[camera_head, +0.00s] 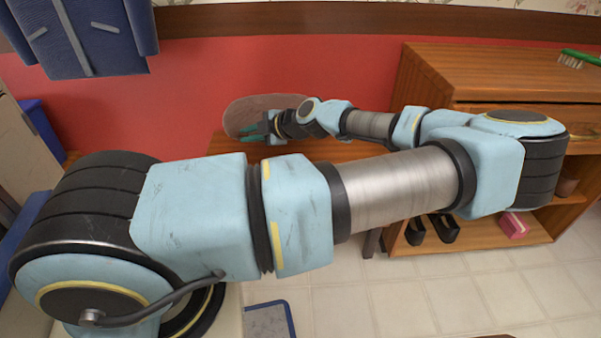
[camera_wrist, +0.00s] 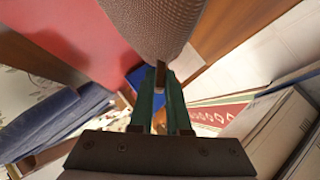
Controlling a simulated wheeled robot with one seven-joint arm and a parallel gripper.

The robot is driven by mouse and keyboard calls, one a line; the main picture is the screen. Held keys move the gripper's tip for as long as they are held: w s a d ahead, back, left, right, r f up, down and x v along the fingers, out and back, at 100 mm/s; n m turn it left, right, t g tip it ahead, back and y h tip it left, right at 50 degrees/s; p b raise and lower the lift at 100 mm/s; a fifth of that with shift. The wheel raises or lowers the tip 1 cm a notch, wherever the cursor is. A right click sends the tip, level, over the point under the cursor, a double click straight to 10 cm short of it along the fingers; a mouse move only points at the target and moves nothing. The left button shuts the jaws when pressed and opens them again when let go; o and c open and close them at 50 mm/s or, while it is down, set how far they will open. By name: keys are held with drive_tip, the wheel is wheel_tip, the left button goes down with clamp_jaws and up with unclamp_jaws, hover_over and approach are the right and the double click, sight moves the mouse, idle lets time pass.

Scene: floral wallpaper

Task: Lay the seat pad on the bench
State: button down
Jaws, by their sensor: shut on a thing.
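The seat pad (camera_head: 262,108) is a rounded, brownish-pink woven pad, in the head view in front of the red wall. My gripper (camera_head: 264,131) has its green fingers shut on the pad's near edge. In the wrist view the pad (camera_wrist: 150,22) extends from the fingertips (camera_wrist: 161,76) toward the top of the picture. The wooden bench (camera_head: 225,147) shows behind my arm, below the pad, and its brown edge also shows in the wrist view (camera_wrist: 235,28). My arm hides much of the bench. I cannot tell whether the pad touches it.
A wooden shelf unit (camera_head: 430,85) stands at the right, with a green brush (camera_head: 578,58) on top and black shoes (camera_head: 432,230) and a pink box (camera_head: 513,225) below. A dark blue garment (camera_head: 85,38) hangs at upper left. Tiled floor (camera_head: 400,300) is open at lower right.

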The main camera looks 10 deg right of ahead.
drive_tip(key=s+d+f+b, duration=0.2)
drive_tip(key=d+f+b, duration=0.3)
drive_tip(key=d+b, duration=0.2)
drive_tip(key=shift+m+t+h, duration=0.3)
wheel_tip(320, 180, down, 9)
drive_tip(key=shift+f+b, duration=0.15)
drive_tip(key=shift+b, duration=0.2)
drive_tip(key=c, duration=0.9)
unclamp_jaws()
